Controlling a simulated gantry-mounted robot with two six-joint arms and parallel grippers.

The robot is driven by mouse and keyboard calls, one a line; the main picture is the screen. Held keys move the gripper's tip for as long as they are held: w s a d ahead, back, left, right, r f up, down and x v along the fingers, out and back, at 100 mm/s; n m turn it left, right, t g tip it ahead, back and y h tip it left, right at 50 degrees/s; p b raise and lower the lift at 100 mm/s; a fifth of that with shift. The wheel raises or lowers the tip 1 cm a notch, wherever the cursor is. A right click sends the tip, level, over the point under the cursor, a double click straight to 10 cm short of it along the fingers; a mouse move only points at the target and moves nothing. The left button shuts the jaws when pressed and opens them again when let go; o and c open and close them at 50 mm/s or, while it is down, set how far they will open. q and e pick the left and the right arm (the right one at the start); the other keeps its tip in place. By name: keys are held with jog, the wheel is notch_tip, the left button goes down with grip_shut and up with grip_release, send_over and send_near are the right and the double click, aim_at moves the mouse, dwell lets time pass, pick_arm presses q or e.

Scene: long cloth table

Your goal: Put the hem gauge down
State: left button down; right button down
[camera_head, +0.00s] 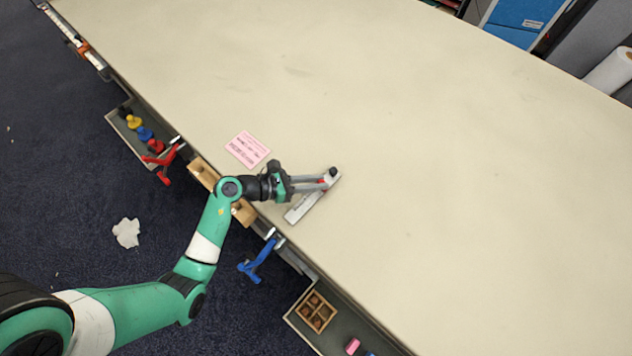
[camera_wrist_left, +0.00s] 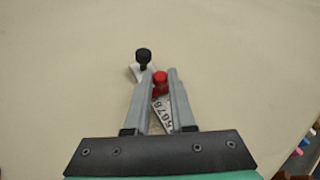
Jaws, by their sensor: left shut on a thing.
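The hem gauge (camera_head: 302,209) is a pale ruler with a dark knob at one end, lying at a slant over the table near its front edge. My left gripper (camera_head: 325,182) is shut on it near the knob end. In the left wrist view, the gripper's fingertips (camera_wrist_left: 160,76) close around the gauge's red knob, and the numbered face of the hem gauge (camera_wrist_left: 161,115) shows between the fingers. The black knob stands just beyond the tips. Whether the gauge touches the cloth is hard to tell. My right gripper is not in view.
A pink printed card (camera_head: 247,149) lies on the table (camera_head: 430,150) left of the gripper. Red (camera_head: 163,160) and blue (camera_head: 257,262) clamps and trays hang along the front edge. The table beyond and to the right is clear.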

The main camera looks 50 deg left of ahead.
pick_arm(q)
jog(key=shift+f, duration=0.2)
jog(key=c, duration=0.8)
grip_release()
jog(key=shift+o, duration=0.2)
jog(key=shift+r, duration=0.15)
jog(key=shift+s+a+r, duration=0.1)
jog(key=shift+r, duration=0.05)
jog(key=p+v, duration=0.2)
jog(key=v, duration=0.9)
jog(key=shift+s+a+r, duration=0.1)
jog(key=shift+s+r, duration=0.05)
jog(key=shift+s, duration=0.2)
